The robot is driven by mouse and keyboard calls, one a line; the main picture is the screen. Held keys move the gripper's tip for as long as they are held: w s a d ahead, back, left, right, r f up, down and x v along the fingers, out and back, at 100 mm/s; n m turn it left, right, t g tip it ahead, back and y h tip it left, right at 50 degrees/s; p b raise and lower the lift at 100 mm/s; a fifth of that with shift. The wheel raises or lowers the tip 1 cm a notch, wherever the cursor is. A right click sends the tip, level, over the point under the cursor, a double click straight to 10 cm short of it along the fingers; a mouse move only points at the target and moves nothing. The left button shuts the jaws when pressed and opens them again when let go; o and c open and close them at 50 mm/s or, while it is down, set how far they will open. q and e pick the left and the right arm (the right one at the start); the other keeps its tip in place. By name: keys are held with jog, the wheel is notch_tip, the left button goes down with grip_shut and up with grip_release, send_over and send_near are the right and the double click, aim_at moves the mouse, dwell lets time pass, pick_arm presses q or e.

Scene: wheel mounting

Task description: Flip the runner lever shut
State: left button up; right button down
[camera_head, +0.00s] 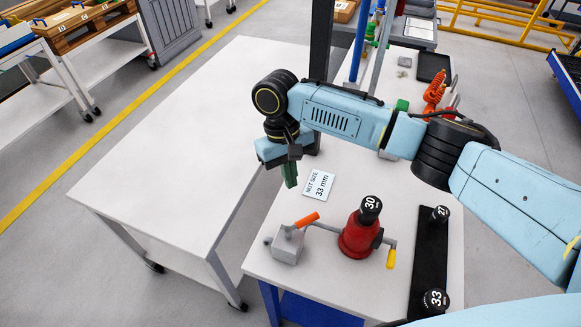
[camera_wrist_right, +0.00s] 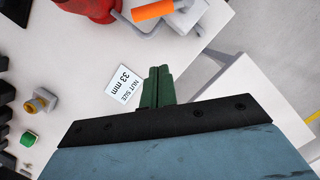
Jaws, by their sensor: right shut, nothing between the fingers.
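The lever with an orange handle (camera_head: 306,221) sits on a small grey block (camera_head: 288,245) at the front left of the near table. Its handle slants up to the right, and I cannot tell for sure whether it is shut. In the right wrist view the orange handle (camera_wrist_right: 152,10) is at the top edge, beyond my fingertips. My right gripper (camera_head: 290,174) is shut and empty, its green fingers pointing down near the table's left edge, behind the lever and apart from it. The shut fingers also show in the right wrist view (camera_wrist_right: 158,85). My left gripper is not in view.
A red tool (camera_head: 357,238) with a 30 socket stands right of the block, joined by a bar. A nut size 33 mm card (camera_head: 318,185) lies behind it. A black strip (camera_head: 428,262) bears sockets 27 and 33. The white table (camera_head: 170,150) at left is clear.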

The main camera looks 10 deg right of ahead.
aim_at(303, 225)
jog(key=s+d+f+p, duration=0.1)
jog(key=s+f, duration=0.3)
jog(key=s, duration=0.1)
jog(key=shift+d+f+p, duration=0.2)
jog(key=shift+d+p, duration=0.05)
jog(key=shift+p, duration=0.05)
jog(key=shift+w, duration=0.1)
